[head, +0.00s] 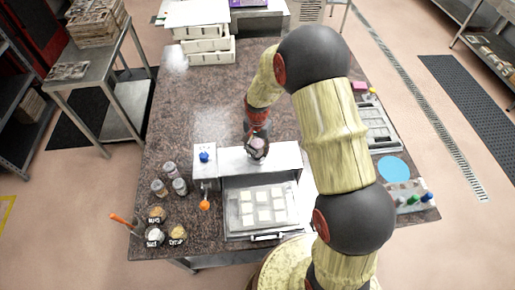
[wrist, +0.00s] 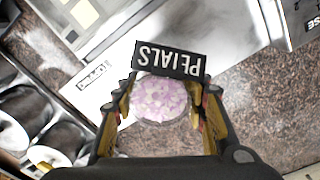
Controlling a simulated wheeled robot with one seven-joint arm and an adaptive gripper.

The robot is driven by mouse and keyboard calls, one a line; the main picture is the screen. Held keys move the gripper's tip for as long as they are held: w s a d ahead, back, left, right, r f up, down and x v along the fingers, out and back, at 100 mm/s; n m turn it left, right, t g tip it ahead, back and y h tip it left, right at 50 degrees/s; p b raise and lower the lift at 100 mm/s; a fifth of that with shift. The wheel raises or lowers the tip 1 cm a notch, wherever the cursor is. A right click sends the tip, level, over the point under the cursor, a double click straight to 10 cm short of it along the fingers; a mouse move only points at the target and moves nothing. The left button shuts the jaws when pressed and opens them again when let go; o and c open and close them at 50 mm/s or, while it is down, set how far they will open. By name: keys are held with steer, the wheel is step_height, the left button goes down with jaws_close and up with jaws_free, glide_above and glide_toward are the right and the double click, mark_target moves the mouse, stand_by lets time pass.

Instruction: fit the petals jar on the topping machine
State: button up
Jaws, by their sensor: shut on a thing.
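The petals jar (wrist: 160,99) shows pink-white contents and a dark label reading PETALS, upside down in the wrist view. My gripper (wrist: 160,112) is shut on it, with a finger on each side. In the head view the jar (head: 259,147) is at the far edge of the topping machine (head: 283,158), over its white top. I cannot tell whether the jar touches the machine. The machine has a blue knob, an orange knob and a tray (head: 233,222) of pale square pieces in front. The jar's underside is hidden.
Several jars (head: 170,168) stand left of the machine, with open labelled tubs (head: 155,236) nearer the front. White crates (head: 207,57) stand at the back. A blue disc (head: 394,169) and small bottles (head: 413,199) are at the right. The counter (head: 190,105) behind the machine is mostly clear.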

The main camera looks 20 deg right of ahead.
steer(key=shift+f, duration=0.25)
steer(key=shift+f+b, duration=0.25)
steer(key=shift+b, duration=0.05)
steer(key=o, duration=1.3)
step_height(320, 180, up, 12)
steer(key=shift+n, duration=0.3)
